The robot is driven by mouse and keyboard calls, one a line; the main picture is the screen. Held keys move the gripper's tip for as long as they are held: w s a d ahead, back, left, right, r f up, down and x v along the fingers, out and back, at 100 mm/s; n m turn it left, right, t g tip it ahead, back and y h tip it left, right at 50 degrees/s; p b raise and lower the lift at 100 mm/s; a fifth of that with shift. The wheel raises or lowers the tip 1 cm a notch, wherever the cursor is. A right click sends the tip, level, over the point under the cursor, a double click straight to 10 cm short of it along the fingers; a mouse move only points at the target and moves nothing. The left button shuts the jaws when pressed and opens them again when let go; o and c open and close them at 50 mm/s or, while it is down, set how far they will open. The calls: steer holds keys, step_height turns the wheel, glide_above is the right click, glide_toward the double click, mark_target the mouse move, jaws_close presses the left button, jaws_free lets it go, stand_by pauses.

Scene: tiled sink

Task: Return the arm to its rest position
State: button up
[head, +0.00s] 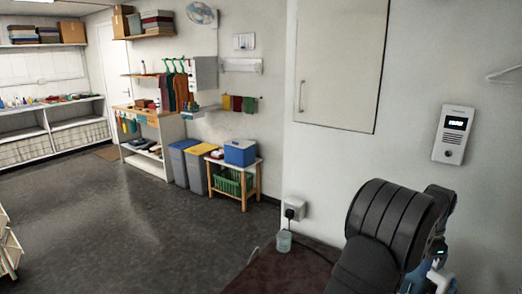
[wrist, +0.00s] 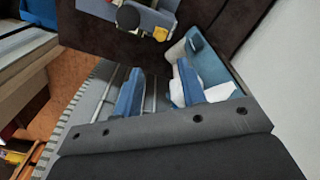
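My arm (head: 390,225), dark and thick with bands, is folded at the lower right of the head view. Its lower part is cut off by the picture edge, and I cannot make out the gripper's fingers there. In the wrist view, my gripper (wrist: 160,85) shows two blue fingers standing apart, with a gap between them. I see nothing held in the gap.
A brown surface (head: 285,272) lies beside my arm, with a small clear cup (head: 284,241) near a wall socket (head: 292,210). A wall intercom (head: 453,135) hangs behind the arm. Bins, a small table (head: 247,164) and open floor (head: 130,220) lie farther left.

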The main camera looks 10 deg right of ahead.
step_height(320, 180, down, 12)
steer(key=shift+f, duration=0.2)
steer(key=shift+w+a, duration=0.5)
steer(key=shift+w, duration=0.1)
steer(key=shift+w+a+r, duration=0.35)
steer(key=shift+a+r, duration=0.05)
steer(key=shift+r, duration=0.15)
step_height(320, 180, up, 17)
steer(key=s+a+r+n+t+h, duration=0.3)
steer(key=s+a+r+n, duration=0.5)
steer(key=s+r+n, duration=0.1)
steer(key=shift+a+r+n, duration=0.35)
steer(key=shift+r+n, duration=0.3)
steer(key=shift+n, duration=0.05)
steer(key=shift+s, duration=0.1)
